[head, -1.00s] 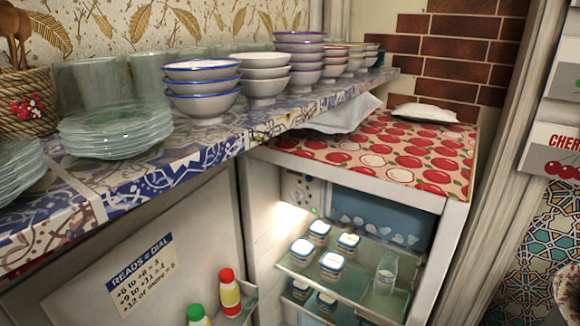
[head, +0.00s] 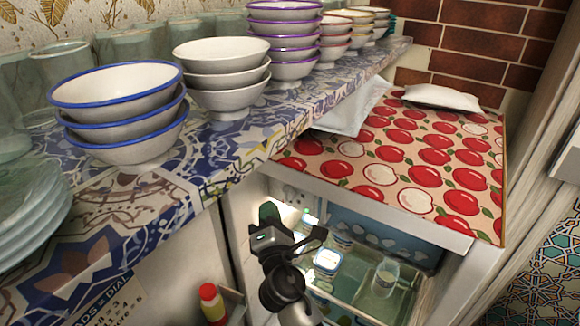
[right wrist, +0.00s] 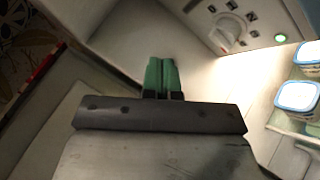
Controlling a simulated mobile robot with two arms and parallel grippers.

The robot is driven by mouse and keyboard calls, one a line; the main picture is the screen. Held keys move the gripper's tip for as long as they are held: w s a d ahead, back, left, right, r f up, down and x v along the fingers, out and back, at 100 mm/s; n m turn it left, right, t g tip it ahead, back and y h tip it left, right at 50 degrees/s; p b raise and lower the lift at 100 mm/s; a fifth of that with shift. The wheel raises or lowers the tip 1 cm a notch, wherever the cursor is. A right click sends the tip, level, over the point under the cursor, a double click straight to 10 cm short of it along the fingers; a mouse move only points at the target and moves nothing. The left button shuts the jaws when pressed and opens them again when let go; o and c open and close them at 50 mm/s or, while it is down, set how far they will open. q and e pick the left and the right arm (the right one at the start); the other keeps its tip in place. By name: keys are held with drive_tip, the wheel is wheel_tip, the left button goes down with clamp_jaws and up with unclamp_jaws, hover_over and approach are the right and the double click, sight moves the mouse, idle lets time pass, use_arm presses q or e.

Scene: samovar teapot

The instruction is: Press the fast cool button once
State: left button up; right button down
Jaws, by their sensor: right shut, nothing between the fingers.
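The control panel (right wrist: 238,28) is on the inner wall of the open fridge, at the top of the right wrist view. It carries a white dial (right wrist: 230,30) with small dark marks around it and a round, green-lit spot (right wrist: 280,38) to its right. I cannot tell whether this spot is the fast cool button or a lamp. My right gripper (right wrist: 162,76) has green fingers, shut and empty, below and left of the dial, apart from the panel. In the head view this gripper (head: 268,225) is in the fridge opening and hides part of the interior. My left gripper is out of view.
The fridge top (head: 390,165) has an apple-patterned cover. A glass shelf (head: 350,290) inside holds white-and-blue tubs (head: 328,260) and a glass (head: 384,278). A patterned counter (head: 215,150) with stacked bowls (head: 122,110) overhangs at left. The door holds a red-capped bottle (head: 211,303).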

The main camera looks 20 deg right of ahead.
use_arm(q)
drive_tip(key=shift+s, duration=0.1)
use_arm(e)
drive_tip(key=shift+a+r, duration=0.15)
drive_tip(key=w+d, duration=0.1)
drive_tip(key=d, duration=0.1)
drive_tip(key=w+d, duration=0.4)
drive_tip(key=shift+w+d+p, duration=0.1)
drive_tip(key=shift+d+p, duration=0.2)
drive_tip(key=shift+w+d, duration=0.15)
drive_tip(key=shift+d, duration=0.1)
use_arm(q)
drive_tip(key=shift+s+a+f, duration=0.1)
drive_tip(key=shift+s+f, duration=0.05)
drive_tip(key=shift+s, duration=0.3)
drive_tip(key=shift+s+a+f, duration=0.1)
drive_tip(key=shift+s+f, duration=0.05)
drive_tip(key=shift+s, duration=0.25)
